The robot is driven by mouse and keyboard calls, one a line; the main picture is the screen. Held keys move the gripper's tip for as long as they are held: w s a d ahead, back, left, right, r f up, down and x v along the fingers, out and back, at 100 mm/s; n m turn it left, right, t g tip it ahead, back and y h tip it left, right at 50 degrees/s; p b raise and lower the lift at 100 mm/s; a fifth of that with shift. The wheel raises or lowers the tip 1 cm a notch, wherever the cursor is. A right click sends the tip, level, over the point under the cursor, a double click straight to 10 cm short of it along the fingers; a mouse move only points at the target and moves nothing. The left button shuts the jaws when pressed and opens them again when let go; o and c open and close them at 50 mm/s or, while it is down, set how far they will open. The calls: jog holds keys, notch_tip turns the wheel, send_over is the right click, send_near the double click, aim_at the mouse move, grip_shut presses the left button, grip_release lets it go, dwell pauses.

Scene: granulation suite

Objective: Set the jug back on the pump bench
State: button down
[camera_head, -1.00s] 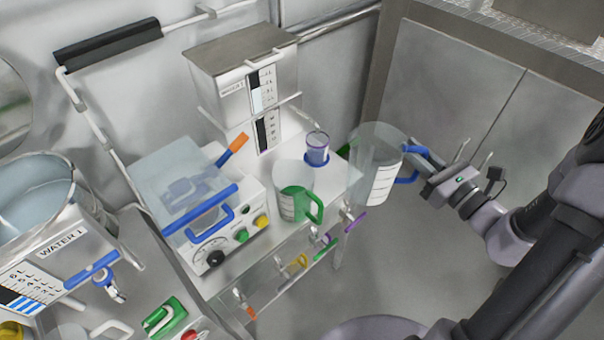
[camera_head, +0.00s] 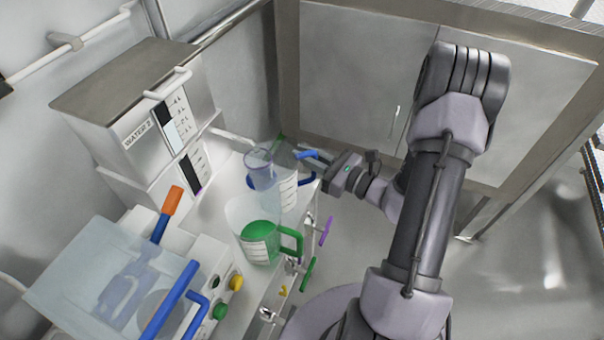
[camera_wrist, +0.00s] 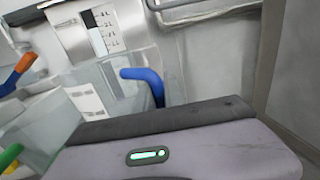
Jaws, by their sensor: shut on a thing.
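The clear jug with the blue handle (camera_head: 289,190) is at the far right corner of the pump bench (camera_head: 213,204). It looks upright; I cannot tell whether its base touches the bench top. My gripper (camera_head: 316,168) is shut on its blue handle from the right side. In the wrist view the jug's clear wall (camera_wrist: 122,92) and blue handle (camera_wrist: 145,78) show just beyond the gripper body, and the fingertips are hidden.
A green-handled jug (camera_head: 258,240) stands close in front of the held jug. A small blue-rimmed cup (camera_head: 261,168) is right beside or behind it. The WATER 2 tank (camera_head: 140,115) stands at the back left, and a clear-lidded pump (camera_head: 120,275) at the front left. Coloured valves (camera_head: 308,272) line the bench's front edge.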

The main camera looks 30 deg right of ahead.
notch_tip(320, 180, down, 4)
jog(key=shift+r+b, duration=0.1)
jog(key=shift+b, duration=0.7)
jog(key=c, duration=1.9)
grip_release()
jog(key=shift+f, duration=0.25)
jog(key=o, duration=0.5)
jog(key=shift+c, duration=0.2)
jog(key=shift+r, duration=0.15)
